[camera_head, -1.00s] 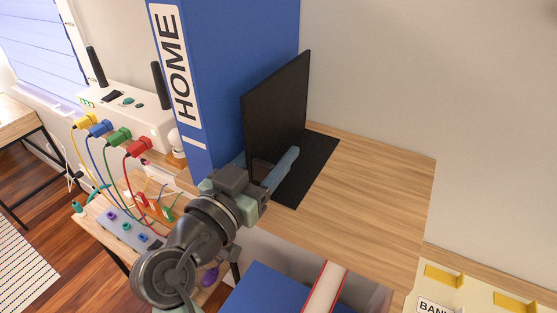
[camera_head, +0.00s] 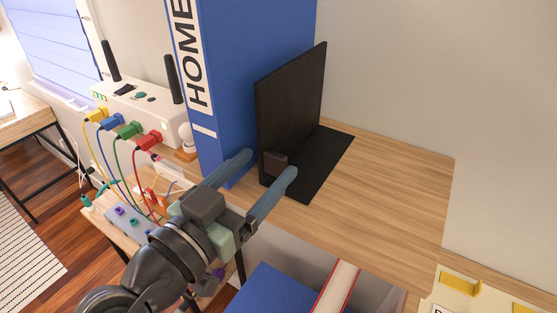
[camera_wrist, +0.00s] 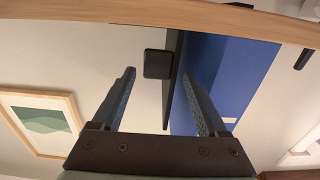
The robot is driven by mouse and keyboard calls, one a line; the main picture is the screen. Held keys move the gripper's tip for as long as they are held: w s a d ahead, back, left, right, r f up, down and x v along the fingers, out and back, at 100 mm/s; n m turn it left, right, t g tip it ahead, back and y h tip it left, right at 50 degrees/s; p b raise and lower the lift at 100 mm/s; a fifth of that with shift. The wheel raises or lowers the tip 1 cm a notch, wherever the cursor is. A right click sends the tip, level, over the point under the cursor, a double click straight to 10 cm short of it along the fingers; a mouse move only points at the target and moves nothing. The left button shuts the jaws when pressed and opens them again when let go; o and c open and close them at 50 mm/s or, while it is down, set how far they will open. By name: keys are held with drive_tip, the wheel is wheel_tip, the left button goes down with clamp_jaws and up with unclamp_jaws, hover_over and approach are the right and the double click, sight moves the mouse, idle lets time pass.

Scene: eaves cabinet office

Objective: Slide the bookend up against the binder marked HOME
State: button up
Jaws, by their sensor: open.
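A narrow strip of wood shows between plate and binder at the front. My gripper (camera_head: 270,162) is open, in front of the bookend. In the wrist view its fingers (camera_wrist: 158,73) lie either side of the block (camera_wrist: 158,63) and plate edge (camera_wrist: 172,85), without visible contact, with the binder (camera_wrist: 237,75) beyond.
The wooden shelf (camera_head: 395,195) is clear right of the bookend. A white router (camera_head: 140,105) with coloured cables stands left of the binder. Below the shelf are a blue binder-like object (camera_head: 275,290) and a cream tray with yellow parts (camera_head: 460,283).

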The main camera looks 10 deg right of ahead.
drive_tip(key=b+v, duration=0.1)
drive_tip(key=v, duration=0.5)
drive_tip(key=shift+s+a+b, duration=0.25)
drive_tip(key=shift+b, duration=0.1)
